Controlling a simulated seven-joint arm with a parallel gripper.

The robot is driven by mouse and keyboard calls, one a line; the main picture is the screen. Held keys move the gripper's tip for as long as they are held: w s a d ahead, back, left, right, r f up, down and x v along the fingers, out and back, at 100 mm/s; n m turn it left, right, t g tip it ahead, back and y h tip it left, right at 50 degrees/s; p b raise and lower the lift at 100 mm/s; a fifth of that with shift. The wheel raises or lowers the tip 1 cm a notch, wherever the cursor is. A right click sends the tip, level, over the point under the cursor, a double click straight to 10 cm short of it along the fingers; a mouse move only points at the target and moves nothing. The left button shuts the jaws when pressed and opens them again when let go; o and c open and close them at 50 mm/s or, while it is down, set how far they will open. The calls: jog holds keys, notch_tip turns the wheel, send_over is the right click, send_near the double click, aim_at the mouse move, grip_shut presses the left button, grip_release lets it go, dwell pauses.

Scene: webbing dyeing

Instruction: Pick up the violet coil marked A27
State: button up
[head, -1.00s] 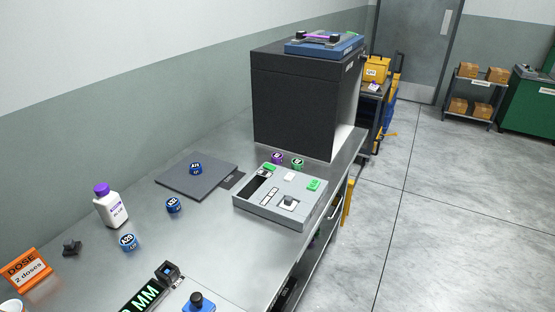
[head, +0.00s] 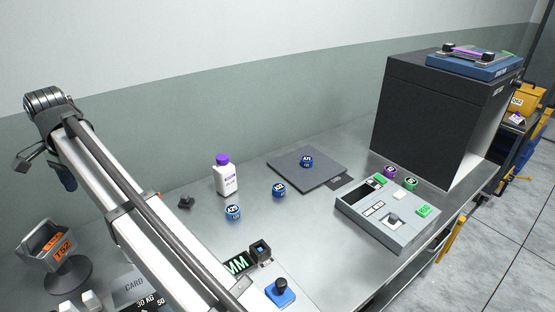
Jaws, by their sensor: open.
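A small violet coil (head: 390,171) stands on the bench behind the grey control panel, close to the dark box. Its top label is too small to read, so I cannot confirm A27. A green coil (head: 411,183) stands just right of it. My gripper (head: 45,168) appears at the far end of my arm at the upper left, its fingers apart and nothing between them. It is far to the left of the violet coil. Three blue coils are between: one (head: 307,160) on the dark flat plate (head: 290,165), two (head: 279,190) (head: 233,212) on the bare bench.
The grey control panel (head: 375,228) stands in front of the violet coil; the tall dark box (head: 425,120) rises behind. A white bottle (head: 226,178) with a violet cap, a blue-based knob (head: 281,293) and an orange-faced display (head: 60,245) are further left.

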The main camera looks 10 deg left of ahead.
jog(key=w+d+f+m, duration=0.3)
jog(key=w+d+m, duration=0.3)
jog(key=w+d, duration=2.2)
jog(key=w+d+f+m, duration=0.15)
jog(key=w+d, duration=0.35)
jog(key=d, duration=0.5)
jog(key=w+d+m, duration=0.2)
jog(key=w+d, duration=0.4)
jog(key=d, duration=0.5)
jog(key=w+d+f+m, duration=0.1)
jog(key=d+f+m, duration=0.15)
jog(key=d, duration=1.55)
jog(key=w+d+f+m, duration=0.15)
jog(key=d+m, duration=0.25)
jog(key=d, duration=1.3)
jog(key=m+t+y, duration=0.2)
jog(key=m+t, duration=0.2)
jog(key=m, duration=0.8)
send_near(391, 169)
jog(key=x, duration=0.9)
jog(key=shift+f, duration=0.25)
jog(key=c, duration=1.1)
